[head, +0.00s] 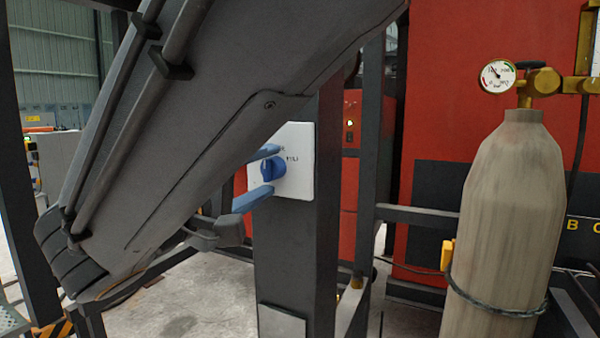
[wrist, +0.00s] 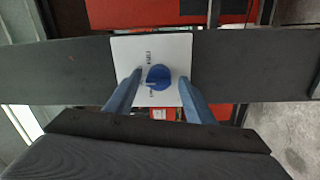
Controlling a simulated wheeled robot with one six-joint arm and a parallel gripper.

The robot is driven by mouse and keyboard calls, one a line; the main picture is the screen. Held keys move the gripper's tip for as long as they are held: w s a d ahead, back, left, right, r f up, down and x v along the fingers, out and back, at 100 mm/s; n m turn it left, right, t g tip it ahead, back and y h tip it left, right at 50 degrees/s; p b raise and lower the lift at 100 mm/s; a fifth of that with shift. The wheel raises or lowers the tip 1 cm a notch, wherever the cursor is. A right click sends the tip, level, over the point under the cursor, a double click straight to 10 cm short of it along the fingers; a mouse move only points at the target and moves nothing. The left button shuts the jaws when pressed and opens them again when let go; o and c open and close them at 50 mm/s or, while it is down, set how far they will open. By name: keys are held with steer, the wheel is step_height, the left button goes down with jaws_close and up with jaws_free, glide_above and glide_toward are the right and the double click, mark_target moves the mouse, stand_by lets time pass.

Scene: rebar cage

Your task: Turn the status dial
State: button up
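The status dial (head: 267,170) is a blue knob on a white plate (head: 298,163) fixed to a dark upright post. In the wrist view the dial (wrist: 158,77) sits at the middle of the plate (wrist: 120,58), with small dark lettering beside it. My gripper (head: 269,171) has two blue fingers, spread apart. In the wrist view my gripper (wrist: 160,84) has one finger on each side of the dial, with gaps showing, so it looks open. I cannot tell whether either finger touches the dial. My arm hides the area left of the plate in the head view.
The dark post (head: 296,250) carries the plate. A gas cylinder (head: 510,220) with a gauge (head: 497,76) stands at the right. A red machine (head: 480,90) is behind. Dark frame bars (head: 420,215) run between post and cylinder. Concrete floor (head: 200,295) shows below.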

steer(key=shift+s, duration=0.1)
steer(key=b+v, duration=0.1)
steer(key=v, duration=0.6)
steer(key=shift+s+a+b, duration=0.15)
steer(key=shift+s+b, duration=0.15)
steer(key=shift+b, duration=0.1)
